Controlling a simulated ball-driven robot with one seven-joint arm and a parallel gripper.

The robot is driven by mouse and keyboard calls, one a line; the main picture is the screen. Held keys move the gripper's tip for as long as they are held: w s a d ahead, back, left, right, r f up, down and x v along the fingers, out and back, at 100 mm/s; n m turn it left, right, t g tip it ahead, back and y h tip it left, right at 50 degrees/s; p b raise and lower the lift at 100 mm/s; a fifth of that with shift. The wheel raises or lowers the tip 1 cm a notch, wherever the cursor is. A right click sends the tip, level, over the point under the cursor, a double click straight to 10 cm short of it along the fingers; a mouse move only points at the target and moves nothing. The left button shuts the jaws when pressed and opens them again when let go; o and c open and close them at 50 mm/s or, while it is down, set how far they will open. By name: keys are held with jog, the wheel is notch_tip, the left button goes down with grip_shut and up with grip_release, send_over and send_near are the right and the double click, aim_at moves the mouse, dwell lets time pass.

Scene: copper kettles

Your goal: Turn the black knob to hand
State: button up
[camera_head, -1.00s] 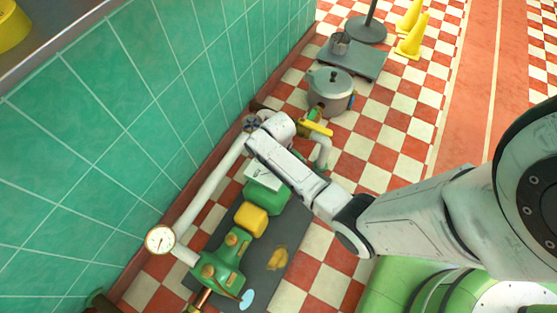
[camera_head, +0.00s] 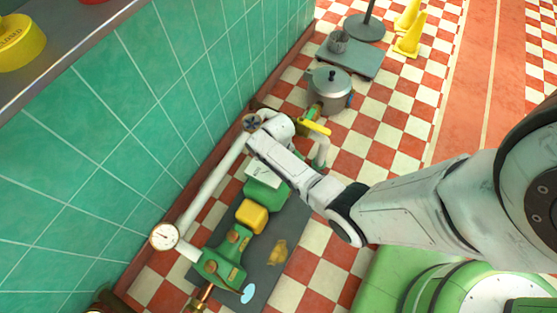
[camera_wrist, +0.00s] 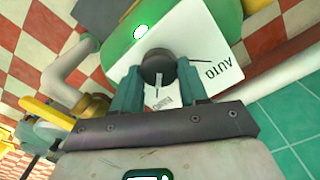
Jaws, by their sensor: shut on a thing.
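The black knob (camera_wrist: 158,67) shows in the wrist view on a white plate (camera_wrist: 208,55) fixed to a green housing. The plate reads AUTO at its right side. A second word below the knob is upside down and partly hidden. A pale pointer mark on the knob points down in the wrist view, near that second word. My gripper (camera_wrist: 158,78) is shut on the knob, with one teal finger on each side. In the head view the white plate (camera_head: 264,174) shows beside my arm, above a green pump, and my arm hides the knob.
A pale pipe with a round gauge (camera_head: 164,236) runs along the green tiled wall. A yellow block (camera_head: 252,216) and green pump (camera_head: 220,267) sit on a dark base. A yellow lever (camera_head: 315,128) and grey pot (camera_head: 329,90) lie beyond.

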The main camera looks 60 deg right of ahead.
jog(key=o, duration=1.1)
jog(key=shift+c, duration=0.2)
notch_tip(320, 180, up, 11)
jog(key=p, duration=0.4)
jog(key=shift+p, duration=0.35)
jog(key=shift+f, duration=0.1)
